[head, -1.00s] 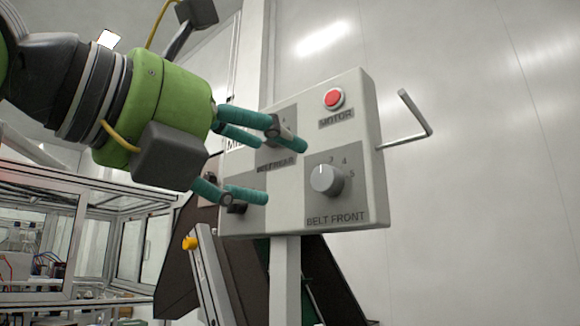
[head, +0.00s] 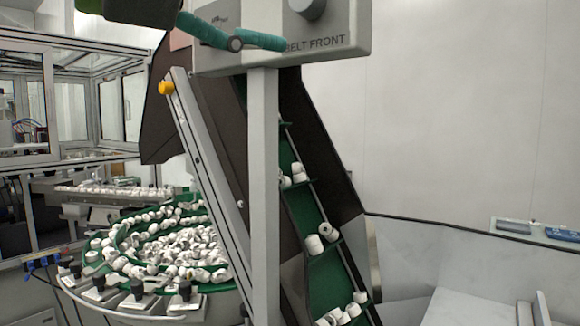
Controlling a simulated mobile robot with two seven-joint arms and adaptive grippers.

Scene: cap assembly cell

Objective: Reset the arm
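My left gripper (head: 236,43) is at the top edge of the head view, in front of the lower part of the control panel (head: 355,50). Only a teal lower finger and a bit of the grey and green body show; the rest is cut off, so its opening is hidden. The finger lies across the panel, left of the BELT FRONT label. I cannot tell whether it touches the panel. The BELT FRONT knob (head: 308,8) is partly cut off by the top edge. My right gripper is not in view.
A post (head: 264,200) carries the panel. Behind it a green cleated conveyor (head: 322,270) holds white caps. A round green feeder bowl (head: 115,232) full of white caps stands lower left. A framed glass enclosure (head: 22,105) is at left. A bare wall fills the right.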

